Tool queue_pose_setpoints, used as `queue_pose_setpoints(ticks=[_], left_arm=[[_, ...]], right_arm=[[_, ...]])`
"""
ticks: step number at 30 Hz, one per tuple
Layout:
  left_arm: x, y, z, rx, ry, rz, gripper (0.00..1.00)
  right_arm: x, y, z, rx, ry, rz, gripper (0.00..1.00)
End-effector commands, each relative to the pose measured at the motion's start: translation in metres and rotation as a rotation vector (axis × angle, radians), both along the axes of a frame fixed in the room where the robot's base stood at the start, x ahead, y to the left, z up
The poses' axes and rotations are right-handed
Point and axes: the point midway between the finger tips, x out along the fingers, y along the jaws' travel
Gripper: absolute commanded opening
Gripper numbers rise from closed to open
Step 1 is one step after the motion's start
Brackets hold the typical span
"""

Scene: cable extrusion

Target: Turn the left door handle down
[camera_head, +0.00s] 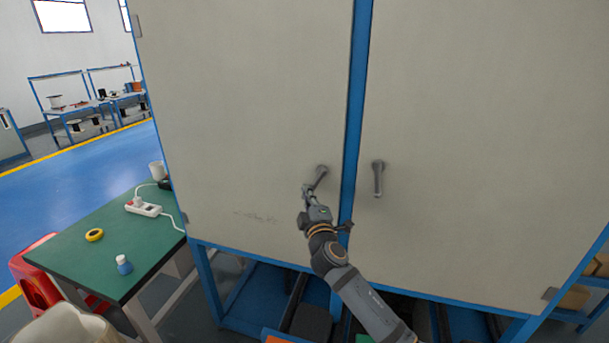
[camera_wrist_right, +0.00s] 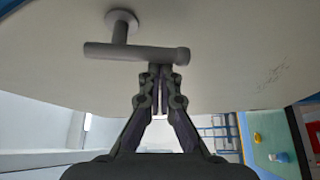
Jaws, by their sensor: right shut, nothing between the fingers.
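The left door handle (camera_head: 321,175) is a grey lever on the left cabinet door (camera_head: 245,90). It is tilted, its free end pointing down and to the left. In the right wrist view, the handle (camera_wrist_right: 140,53) lies across the top as a round bar on a short post. My right gripper (camera_head: 308,190) is shut and empty at the lever's free end. In the right wrist view its fingertips (camera_wrist_right: 160,72) are at the bar's edge; I cannot tell if they touch. My left gripper is not in view.
The right door's handle (camera_head: 378,178) hangs straight down, across the blue centre post (camera_head: 356,90). A green table (camera_head: 100,255) stands at left with a power strip (camera_head: 143,207), a yellow tape roll (camera_head: 95,235) and a small bottle (camera_head: 124,264). A red stool (camera_head: 35,280) is beside it.

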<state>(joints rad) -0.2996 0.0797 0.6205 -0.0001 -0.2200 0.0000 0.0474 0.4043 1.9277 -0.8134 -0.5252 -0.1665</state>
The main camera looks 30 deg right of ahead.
Motion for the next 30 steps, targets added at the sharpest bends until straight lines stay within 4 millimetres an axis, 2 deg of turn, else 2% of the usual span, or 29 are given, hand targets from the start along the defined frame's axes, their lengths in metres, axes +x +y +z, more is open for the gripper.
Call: queue_pose_setpoints(ticks=[1, 6, 30], left_arm=[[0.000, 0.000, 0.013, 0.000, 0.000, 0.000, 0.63], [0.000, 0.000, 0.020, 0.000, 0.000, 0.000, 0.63], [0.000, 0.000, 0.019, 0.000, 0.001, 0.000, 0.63]], right_arm=[[-0.001, -0.001, 0.005, -0.027, 0.032, -0.001, 0.00], [-0.004, -0.004, -0.003, -0.076, 0.091, -0.002, 0.00], [-0.008, -0.007, -0.007, -0.072, 0.085, -0.002, 0.00]])
